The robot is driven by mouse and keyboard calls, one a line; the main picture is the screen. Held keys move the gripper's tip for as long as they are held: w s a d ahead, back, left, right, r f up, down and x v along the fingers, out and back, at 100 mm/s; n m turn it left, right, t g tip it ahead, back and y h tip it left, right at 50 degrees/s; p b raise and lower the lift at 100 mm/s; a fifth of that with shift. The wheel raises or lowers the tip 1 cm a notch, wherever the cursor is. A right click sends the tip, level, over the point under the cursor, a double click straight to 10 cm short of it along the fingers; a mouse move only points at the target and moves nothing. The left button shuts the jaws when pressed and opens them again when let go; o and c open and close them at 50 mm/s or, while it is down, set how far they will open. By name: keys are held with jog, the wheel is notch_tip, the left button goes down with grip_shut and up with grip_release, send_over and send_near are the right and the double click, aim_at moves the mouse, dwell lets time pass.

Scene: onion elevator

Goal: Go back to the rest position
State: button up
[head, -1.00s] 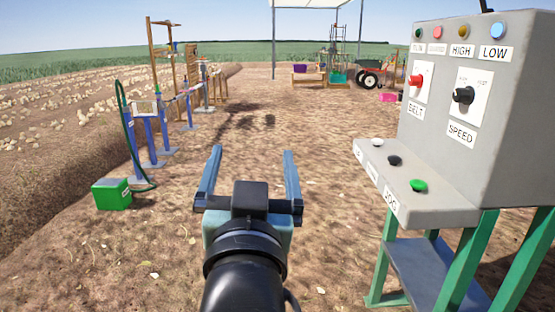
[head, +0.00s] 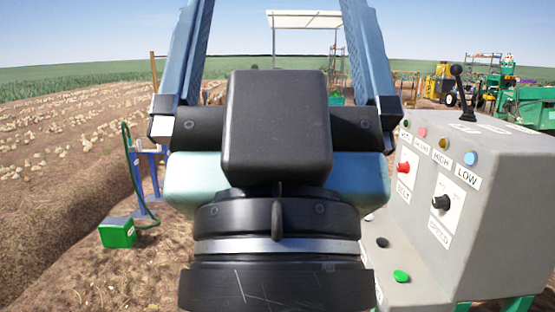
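My gripper (head: 270,60) fills the middle of the head view, close to the camera and pointing up. Its two blue fingers stand wide apart with nothing between them, so it is open and empty. The fingertips run out of the top of the picture. The gripper body hides much of the ground and the background behind it.
A grey control box (head: 470,190) with a red belt knob, a black speed knob, buttons and a top lever stands close on the right. A green box (head: 118,233) with a hose lies at left. Green machinery (head: 525,100) stands far right. A canopy (head: 305,20) is behind.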

notch_tip(320, 180, up, 17)
jog(key=p, duration=1.4)
jog(key=shift+p, duration=0.3)
jog(key=shift+f, duration=0.1)
